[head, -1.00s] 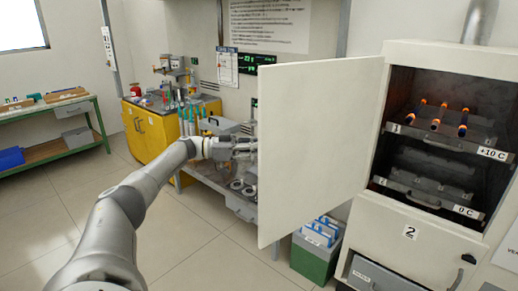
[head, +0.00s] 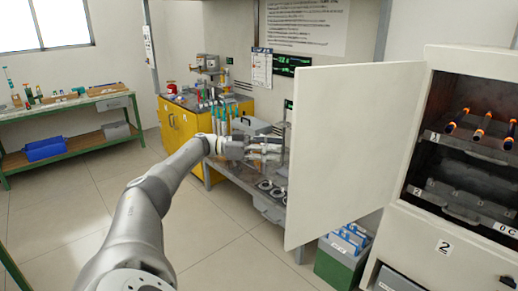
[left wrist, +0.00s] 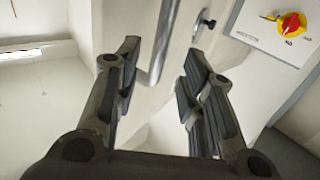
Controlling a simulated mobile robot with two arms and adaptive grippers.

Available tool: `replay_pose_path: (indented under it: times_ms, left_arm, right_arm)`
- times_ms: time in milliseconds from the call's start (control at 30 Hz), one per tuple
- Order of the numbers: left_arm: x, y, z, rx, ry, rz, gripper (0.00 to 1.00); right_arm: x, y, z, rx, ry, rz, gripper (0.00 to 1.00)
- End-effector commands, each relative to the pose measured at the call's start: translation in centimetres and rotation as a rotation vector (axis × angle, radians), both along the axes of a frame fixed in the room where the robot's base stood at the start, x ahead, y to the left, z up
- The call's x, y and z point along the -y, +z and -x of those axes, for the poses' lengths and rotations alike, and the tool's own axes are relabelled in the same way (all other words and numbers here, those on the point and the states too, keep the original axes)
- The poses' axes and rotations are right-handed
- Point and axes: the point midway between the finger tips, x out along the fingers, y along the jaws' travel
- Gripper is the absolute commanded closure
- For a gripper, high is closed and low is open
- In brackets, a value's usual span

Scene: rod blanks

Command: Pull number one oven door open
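My left gripper (head: 282,148) is at the door's free left edge in the head view. In the left wrist view my left gripper (left wrist: 160,70) has its fingers spread with nothing between the tips. A grey metal bar, seemingly a handle (left wrist: 163,42), shows beyond and between the fingers on a pale panel. Which door it belongs to I cannot tell. My right gripper is out of view.
Orange-tipped rods (head: 482,128) lie on the oven's upper shelf. A green bin with blue folders (head: 340,262) stands under the door. A yellow cabinet (head: 185,128) and a green bench (head: 75,145) are further left. A red-yellow switch (left wrist: 291,25) shows in the left wrist view. The left floor is clear.

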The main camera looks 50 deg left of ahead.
Motion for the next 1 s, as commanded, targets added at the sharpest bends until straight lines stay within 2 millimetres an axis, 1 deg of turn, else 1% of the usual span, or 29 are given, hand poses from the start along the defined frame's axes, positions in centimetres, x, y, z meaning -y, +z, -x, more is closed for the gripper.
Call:
replay_pose_path:
  times_ms: [33, 133, 400, 600, 1000]
  left_arm:
    - [-0.9, 0.0, 0.8, 0.0, 0.004, 0.0, 0.63]
    - [-2.2, 0.0, 2.3, 0.002, 0.003, 0.001, 0.63]
    - [-3.7, 0.1, 3.9, 0.002, 0.0, 0.001, 0.63]
    - [-3.9, 0.0, 4.2, 0.001, -0.002, 0.001, 0.63]
    - [-3.9, 0.0, 4.2, 0.001, -0.002, 0.001, 0.63]
  right_arm:
    - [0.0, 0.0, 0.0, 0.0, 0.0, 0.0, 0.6]
    - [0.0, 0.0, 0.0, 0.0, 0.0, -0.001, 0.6]
    - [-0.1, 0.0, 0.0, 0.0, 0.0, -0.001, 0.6]
    - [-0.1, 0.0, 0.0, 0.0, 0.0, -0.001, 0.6]
    - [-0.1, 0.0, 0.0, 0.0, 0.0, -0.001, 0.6]
